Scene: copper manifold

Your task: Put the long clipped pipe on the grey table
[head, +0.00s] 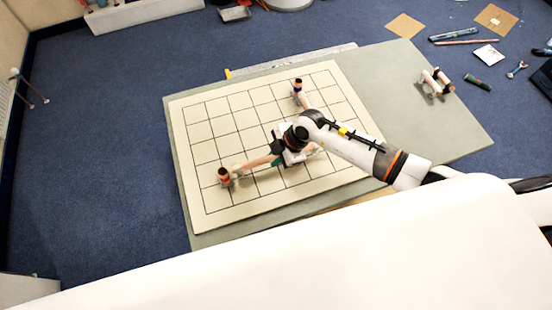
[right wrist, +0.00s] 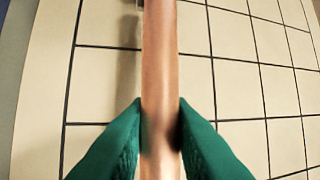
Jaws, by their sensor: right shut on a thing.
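A copper pipe (head: 257,162) lies across the cream gridded board, and its left end is at a dark-capped fitting (head: 224,176). My right gripper (head: 277,155) is shut on this pipe, partly hidden by its own wrist. In the right wrist view the green fingers (right wrist: 160,125) press both sides of the copper pipe (right wrist: 159,60). A shadow falls beside the pipe; I cannot tell how far it is above the board. The grey table (head: 450,125) extends beyond the board, with bare room on the right. My left gripper is not in view.
The gridded board (head: 215,125) covers most of the table's left side. Another dark-capped fitting (head: 298,86) with a pipe stands at the board's back. Tools lie on the blue floor beyond.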

